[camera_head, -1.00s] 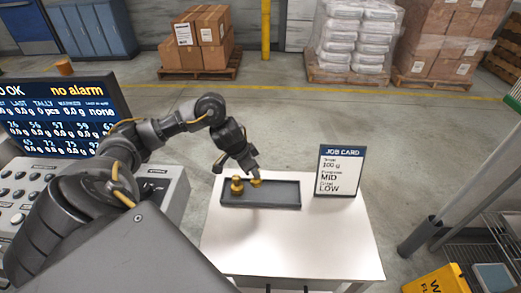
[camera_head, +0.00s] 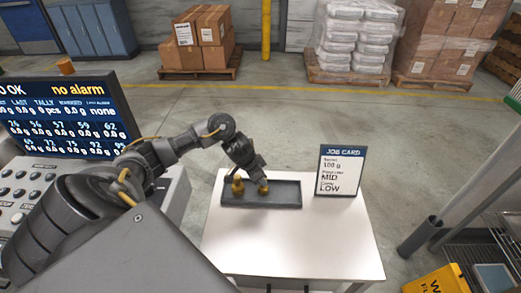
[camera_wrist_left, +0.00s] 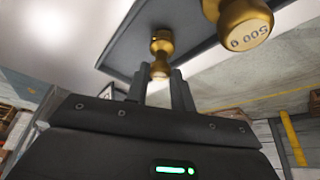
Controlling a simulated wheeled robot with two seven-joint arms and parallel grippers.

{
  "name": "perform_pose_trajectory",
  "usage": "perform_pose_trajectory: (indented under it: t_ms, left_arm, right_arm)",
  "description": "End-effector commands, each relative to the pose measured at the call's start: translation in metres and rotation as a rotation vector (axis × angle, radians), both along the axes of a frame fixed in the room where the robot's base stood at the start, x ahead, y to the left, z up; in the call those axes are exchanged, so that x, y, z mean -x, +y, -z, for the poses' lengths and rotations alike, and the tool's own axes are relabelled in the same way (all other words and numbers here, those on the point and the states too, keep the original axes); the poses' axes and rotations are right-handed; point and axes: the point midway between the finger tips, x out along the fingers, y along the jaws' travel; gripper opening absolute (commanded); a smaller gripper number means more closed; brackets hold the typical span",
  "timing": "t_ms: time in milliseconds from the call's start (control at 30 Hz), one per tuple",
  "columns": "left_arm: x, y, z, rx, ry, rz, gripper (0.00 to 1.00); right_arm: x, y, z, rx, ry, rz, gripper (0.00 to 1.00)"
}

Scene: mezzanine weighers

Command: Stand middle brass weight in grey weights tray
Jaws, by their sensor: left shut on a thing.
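My left gripper (camera_head: 262,181) is shut on a small brass weight (camera_head: 263,189) at the grey weights tray (camera_head: 285,203). In the left wrist view the fingers (camera_wrist_left: 160,82) close around the narrow part of this brass weight (camera_wrist_left: 161,45), with the dark tray behind it. I cannot tell whether its base touches the tray floor. A larger brass weight (camera_head: 238,186) stands in the left part of the tray, and it shows "500 g" in the left wrist view (camera_wrist_left: 243,25). My right gripper is not in view.
The tray lies on a white table (camera_head: 300,245) with a clear front. A job card (camera_head: 340,170) stands right of the tray. A control console with a screen (camera_head: 65,125) is at the left. A yellow sign (camera_head: 437,280) and a metal rack (camera_head: 490,250) are at the right.

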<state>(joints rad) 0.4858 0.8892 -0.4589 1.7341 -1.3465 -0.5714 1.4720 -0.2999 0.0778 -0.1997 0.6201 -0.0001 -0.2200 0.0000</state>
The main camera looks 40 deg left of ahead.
Motion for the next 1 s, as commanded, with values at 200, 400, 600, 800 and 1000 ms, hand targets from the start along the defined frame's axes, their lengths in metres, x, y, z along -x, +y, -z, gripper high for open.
perform_pose_trajectory:
  t_ms: [200,400,600,800,1000]
  left_arm:
    - [0.0,0.0,0.003,0.001,-0.001,-0.001,0.33]
    - [0.0,0.0,0.003,0.001,-0.001,-0.001,0.46]
    - [0.0,0.0,0.001,0.0,-0.001,0.0,0.46]
    - [0.007,0.004,-0.022,-0.002,-0.004,0.003,0.46]
    - [0.022,0.011,-0.064,-0.006,-0.006,0.002,0.46]
  right_arm:
    - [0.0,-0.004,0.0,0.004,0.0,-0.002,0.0]
    - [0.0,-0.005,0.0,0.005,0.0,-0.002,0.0]
    - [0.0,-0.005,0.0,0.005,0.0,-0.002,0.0]
    - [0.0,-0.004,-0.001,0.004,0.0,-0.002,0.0]
    - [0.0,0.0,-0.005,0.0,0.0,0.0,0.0]
